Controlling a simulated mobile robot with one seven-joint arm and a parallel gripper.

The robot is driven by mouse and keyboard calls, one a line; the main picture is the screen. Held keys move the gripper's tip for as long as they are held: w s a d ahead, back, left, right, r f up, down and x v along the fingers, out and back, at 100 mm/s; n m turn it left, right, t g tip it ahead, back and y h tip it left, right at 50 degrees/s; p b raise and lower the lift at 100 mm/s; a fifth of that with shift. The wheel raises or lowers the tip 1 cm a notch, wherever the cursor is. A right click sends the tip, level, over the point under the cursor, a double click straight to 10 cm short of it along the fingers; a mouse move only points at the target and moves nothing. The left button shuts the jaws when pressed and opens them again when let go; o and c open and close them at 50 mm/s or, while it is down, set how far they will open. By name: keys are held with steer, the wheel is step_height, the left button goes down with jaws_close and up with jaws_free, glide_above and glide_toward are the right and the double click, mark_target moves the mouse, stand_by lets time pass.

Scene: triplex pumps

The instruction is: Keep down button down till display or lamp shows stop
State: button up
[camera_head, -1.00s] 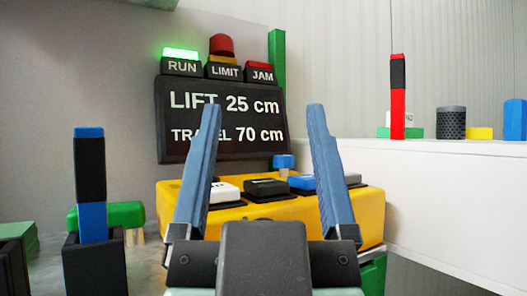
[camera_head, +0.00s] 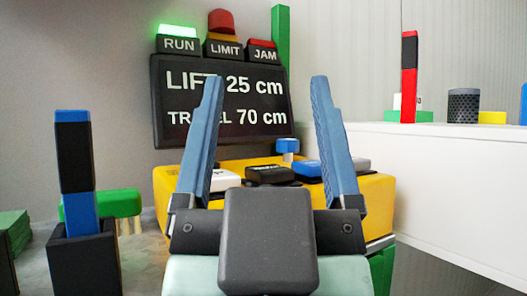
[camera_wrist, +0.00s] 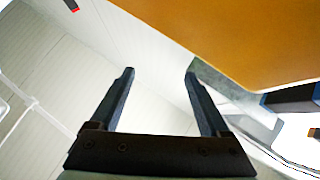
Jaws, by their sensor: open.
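The black display (camera_head: 225,103) reads LIFT 25 cm and TRAVEL 70 cm, partly covered by my left finger. The RUN lamp (camera_head: 178,40) glows green. The LIMIT lamp (camera_head: 224,46) and the JAM lamp (camera_head: 263,50) do not look lit. A yellow control box (camera_head: 372,205) carries a white button (camera_head: 224,180), a black button (camera_head: 269,174) and a blue button (camera_head: 308,169); I cannot read which is down. My gripper (camera_head: 267,82) is open and empty in front of the box, fingers pointing up in the picture. It also shows open in the wrist view (camera_wrist: 159,73).
A black holder (camera_head: 83,262) with a blue-and-black block stands at left beside a green brush (camera_head: 120,203). A white ledge (camera_head: 450,190) at right bears a red-and-black bar (camera_head: 408,80), a dark cylinder (camera_head: 463,105) and a yellow block (camera_head: 492,118).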

jaws_close()
stand_by(1.6)
